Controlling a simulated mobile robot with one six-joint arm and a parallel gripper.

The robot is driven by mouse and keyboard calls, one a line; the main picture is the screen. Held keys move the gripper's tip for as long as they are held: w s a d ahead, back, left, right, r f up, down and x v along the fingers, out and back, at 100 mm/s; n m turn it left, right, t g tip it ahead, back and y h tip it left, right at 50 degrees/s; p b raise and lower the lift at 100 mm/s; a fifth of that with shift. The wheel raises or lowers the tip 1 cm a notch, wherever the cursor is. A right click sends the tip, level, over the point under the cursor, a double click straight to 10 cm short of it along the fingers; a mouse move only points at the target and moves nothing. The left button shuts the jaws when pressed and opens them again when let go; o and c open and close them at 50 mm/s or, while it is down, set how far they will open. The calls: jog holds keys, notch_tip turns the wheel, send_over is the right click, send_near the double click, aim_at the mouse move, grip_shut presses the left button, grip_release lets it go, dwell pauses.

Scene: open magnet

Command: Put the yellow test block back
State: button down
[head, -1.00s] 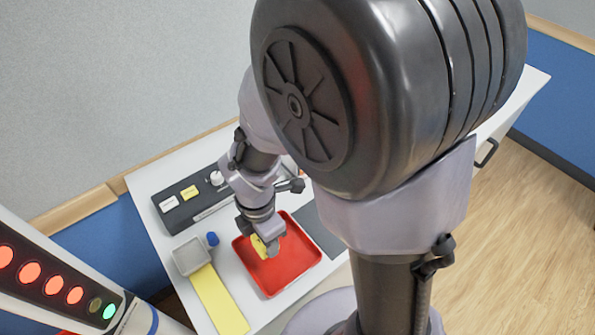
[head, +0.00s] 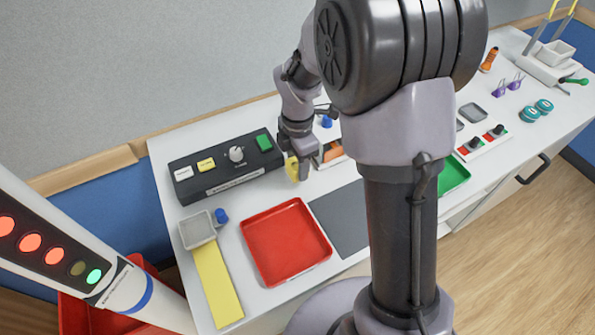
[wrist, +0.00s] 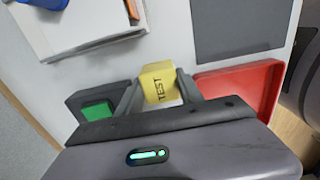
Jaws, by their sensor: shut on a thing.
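My gripper (head: 300,172) is shut on the yellow test block (head: 291,169), above the white table between the black control box and the white holder. In the wrist view the yellow block (wrist: 159,84), marked TEST, sits between the two fingers of my gripper (wrist: 160,92). A white holder (wrist: 75,42) lies ahead at the upper left of the wrist view. In the head view an orange block (head: 333,150) shows there, and my arm hides part of the holder. The red tray (head: 247,232) looks empty.
The black control box (head: 215,190) with a knob and coloured buttons stands left of my gripper. A dark grey mat (head: 340,215) lies right of the red tray. A small grey box (head: 197,230), a blue-capped item (head: 221,216) and a yellow strip (head: 218,285) are at the left.

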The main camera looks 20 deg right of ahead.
jog(key=shift+f+b, duration=0.7)
jog(key=shift+f, duration=0.9)
jog(key=shift+f, duration=0.2)
jog(key=c, duration=0.8)
grip_release()
jog(key=shift+o, duration=0.2)
jog(key=shift+r, duration=0.1)
